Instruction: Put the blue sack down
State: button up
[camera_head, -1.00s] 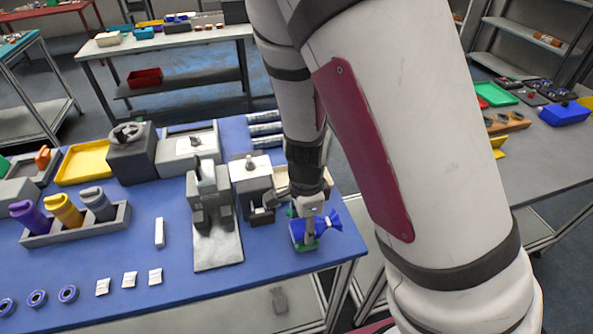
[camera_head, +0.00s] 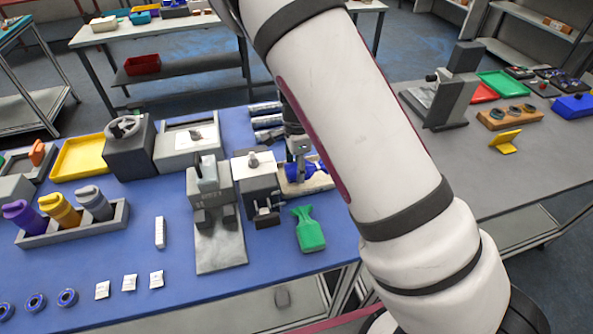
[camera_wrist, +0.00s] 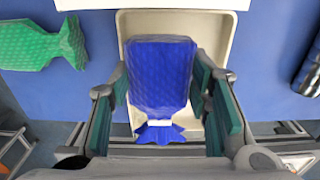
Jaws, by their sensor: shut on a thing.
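The blue sack (camera_head: 305,169) is in my gripper (camera_head: 297,148), over the cream tray (camera_head: 310,185) on the blue table. In the wrist view the sack (camera_wrist: 160,75) lies between the two green-padded fingers, with its tied, frilled end toward me. The cream tray (camera_wrist: 228,40) shows behind and around it. I cannot tell whether the sack touches the tray floor. My arm partly hides the tray's right end in the head view.
A green sack (camera_head: 309,232) lies on the table in front of the tray, and left of it in the wrist view (camera_wrist: 40,43). A grey scanner-like stand (camera_head: 212,215) and a grey-white machine (camera_head: 255,185) stand to the left. Silver-wrapped rolls (camera_head: 266,121) lie behind.

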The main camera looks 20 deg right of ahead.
jog(key=shift+w+d, duration=0.1)
jog(key=shift+w, duration=0.5)
jog(key=shift+w+d+f, duration=0.1)
jog(key=shift+w+f, duration=0.15)
jog(key=shift+f, duration=0.05)
notch_tip(320, 180, down, 2)
jog(key=shift+s+f+p, duration=0.1)
jog(key=shift+p, duration=0.3)
jog(key=shift+f, duration=0.4)
jog(key=shift+f, duration=0.15)
jog(key=o, duration=1.4)
